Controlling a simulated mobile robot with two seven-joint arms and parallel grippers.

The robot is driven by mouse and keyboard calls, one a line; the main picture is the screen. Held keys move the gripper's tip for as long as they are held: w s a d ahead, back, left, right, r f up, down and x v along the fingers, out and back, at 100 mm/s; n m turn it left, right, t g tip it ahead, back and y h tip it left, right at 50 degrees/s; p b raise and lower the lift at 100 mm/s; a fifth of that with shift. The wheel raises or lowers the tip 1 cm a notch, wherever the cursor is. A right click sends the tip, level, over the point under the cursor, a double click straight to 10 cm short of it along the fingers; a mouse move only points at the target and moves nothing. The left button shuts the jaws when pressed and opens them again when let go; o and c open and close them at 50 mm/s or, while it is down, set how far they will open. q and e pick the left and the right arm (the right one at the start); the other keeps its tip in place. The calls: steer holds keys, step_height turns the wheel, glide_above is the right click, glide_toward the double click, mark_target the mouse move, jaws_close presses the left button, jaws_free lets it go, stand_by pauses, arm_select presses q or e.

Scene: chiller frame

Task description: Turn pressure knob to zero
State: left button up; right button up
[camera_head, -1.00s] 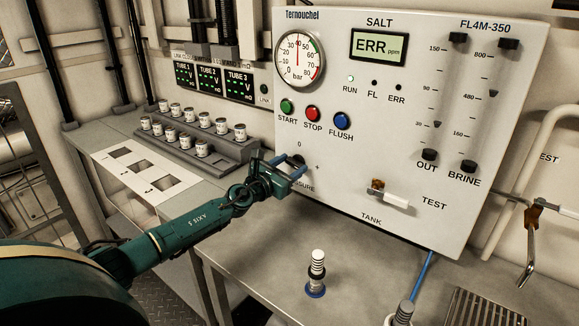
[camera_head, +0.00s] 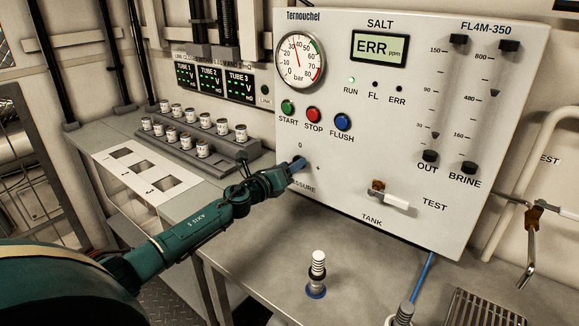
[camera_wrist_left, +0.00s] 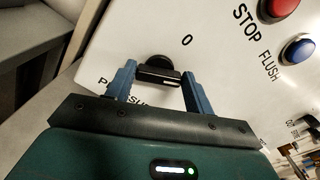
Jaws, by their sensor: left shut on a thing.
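The pressure knob (camera_wrist_left: 158,70) is a black round knob with a bar-shaped grip on the white panel, beside the "0" mark in the left wrist view. My left gripper (camera_wrist_left: 158,88) has one blue finger on each side of the knob and is shut on it. In the head view the left gripper (camera_head: 297,164) is at the panel's lower left, below the "0", and hides the knob. The pressure gauge (camera_head: 301,59) has its needle pointing up and slightly left. My right gripper is not in view.
START (camera_head: 287,108), STOP (camera_head: 313,115) and FLUSH (camera_head: 342,122) buttons are above the knob. A valve with a white handle (camera_head: 395,202) juts out to the right. A rack of small jars (camera_head: 205,149) stands left. A ribbed fitting (camera_head: 317,268) stands on the grey bench.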

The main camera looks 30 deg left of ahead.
arm_select(q)
steer(key=n+p, duration=0.1)
steer(key=n, duration=0.5)
steer(key=n+p, duration=0.2)
steer(key=n, duration=0.4)
steer(key=shift+a+f, duration=0.2)
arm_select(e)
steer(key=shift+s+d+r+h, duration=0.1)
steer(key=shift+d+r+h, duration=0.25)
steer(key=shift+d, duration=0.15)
arm_select(q)
steer(key=shift+n, duration=0.3)
steer(key=o, duration=1)
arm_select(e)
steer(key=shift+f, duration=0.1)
